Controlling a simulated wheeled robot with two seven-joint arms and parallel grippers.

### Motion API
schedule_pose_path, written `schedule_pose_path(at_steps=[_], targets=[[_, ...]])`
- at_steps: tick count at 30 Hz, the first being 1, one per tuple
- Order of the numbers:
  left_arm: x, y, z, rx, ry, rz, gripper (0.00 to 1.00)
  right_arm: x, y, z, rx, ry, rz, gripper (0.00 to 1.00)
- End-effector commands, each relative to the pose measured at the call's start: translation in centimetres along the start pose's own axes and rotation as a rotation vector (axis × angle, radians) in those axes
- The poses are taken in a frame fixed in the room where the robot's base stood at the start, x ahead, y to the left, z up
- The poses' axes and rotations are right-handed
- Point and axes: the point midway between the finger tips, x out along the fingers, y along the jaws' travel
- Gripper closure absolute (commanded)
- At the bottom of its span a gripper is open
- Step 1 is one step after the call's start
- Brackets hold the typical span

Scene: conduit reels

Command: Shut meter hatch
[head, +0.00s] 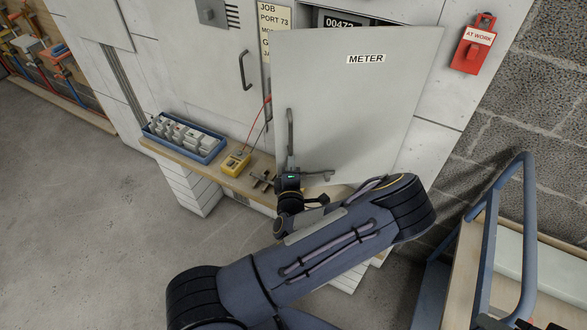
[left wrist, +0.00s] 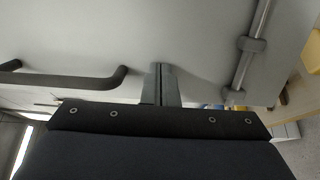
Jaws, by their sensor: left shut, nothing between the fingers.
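The meter hatch (head: 350,100) is a light grey panel labelled METER. It stands ajar, and the meter display (head: 340,22) shows above its top edge. A bar handle (head: 290,130) is on its left side. My left gripper (head: 289,165) is shut and empty at the hatch's lower left, just below the handle. In the left wrist view my shut fingers (left wrist: 160,82) point at the grey panel, close to its face; I cannot tell whether they touch. A dark bar (left wrist: 65,80) is at their left and a metal rod (left wrist: 253,45) at their right. My right gripper is not in view.
A wooden ledge (head: 230,183) below the cabinet holds a blue tray (head: 186,137) of grey parts and a yellow meter (head: 235,162) with leads. A red AT WORK tag (head: 473,44) hangs at right. A blue-railed trolley (head: 490,230) stands at lower right. The floor at left is clear.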

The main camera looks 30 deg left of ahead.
Motion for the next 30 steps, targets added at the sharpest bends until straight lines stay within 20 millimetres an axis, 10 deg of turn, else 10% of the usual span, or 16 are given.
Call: schedule_pose_path(at_steps=[11, 30], targets=[[0.4, 0.0, -0.1, 0.0, 0.001, 0.0, 1.0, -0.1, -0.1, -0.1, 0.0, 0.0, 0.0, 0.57], [6.7, 0.0, -0.2, 0.0, 0.0, 0.001, 1.0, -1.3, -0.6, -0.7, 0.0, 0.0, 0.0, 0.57]])
